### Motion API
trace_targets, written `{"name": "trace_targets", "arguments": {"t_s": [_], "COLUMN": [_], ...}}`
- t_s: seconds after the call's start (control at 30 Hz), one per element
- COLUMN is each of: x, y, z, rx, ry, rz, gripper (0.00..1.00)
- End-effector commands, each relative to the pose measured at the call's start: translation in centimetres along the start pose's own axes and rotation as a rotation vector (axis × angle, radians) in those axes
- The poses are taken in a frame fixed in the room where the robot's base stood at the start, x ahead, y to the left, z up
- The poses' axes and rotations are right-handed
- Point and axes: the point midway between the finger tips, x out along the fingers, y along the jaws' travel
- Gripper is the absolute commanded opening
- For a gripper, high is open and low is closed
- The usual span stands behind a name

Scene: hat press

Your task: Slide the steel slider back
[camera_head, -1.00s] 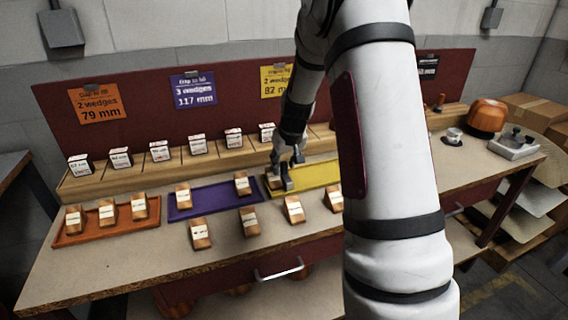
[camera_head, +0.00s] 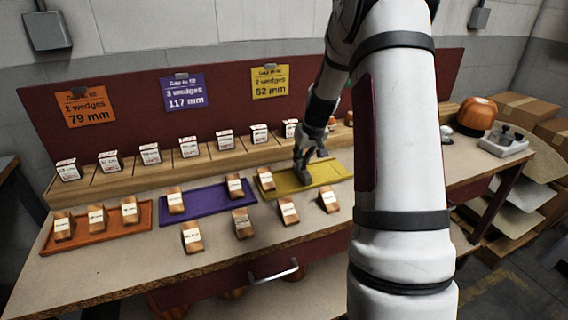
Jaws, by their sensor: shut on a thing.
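My gripper (camera_head: 304,163) reaches down over the yellow tray (camera_head: 330,174) at the right of the tray row. It is shut on a small grey piece at the tray surface, which looks like the steel slider (camera_head: 302,178); the fingers and their shadowy tone hide most of it. A wooden wedge (camera_head: 265,179) with a white label stands at the tray's left end. A visible gap separates this wedge from my gripper.
A purple tray (camera_head: 207,202) and an orange tray (camera_head: 88,238) with labelled wedges lie to the left. Loose wedges (camera_head: 288,210) stand in front of the yellow tray. A wooden ledge (camera_head: 130,180) with white-labelled blocks runs behind. The yellow tray's right part is clear.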

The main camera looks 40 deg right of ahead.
Motion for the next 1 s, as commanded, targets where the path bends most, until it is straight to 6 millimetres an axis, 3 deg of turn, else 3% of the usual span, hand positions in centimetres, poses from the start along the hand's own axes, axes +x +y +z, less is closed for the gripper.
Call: {"name": "trace_targets", "arguments": {"t_s": [0.1, 0.4, 0.6, 1.0], "x": [0.1, 0.0, 0.0, 0.0], "y": [4.0, 11.1, 13.4, 14.3], "z": [0.1, 0.1, 0.0, 0.0], "rx": [0.006, 0.002, -0.001, -0.002], "ry": [0.000, -0.001, -0.001, 0.000], "rz": [0.003, 0.002, 0.001, 0.005], "gripper": [0.00, 0.00, 0.00, 0.00]}}
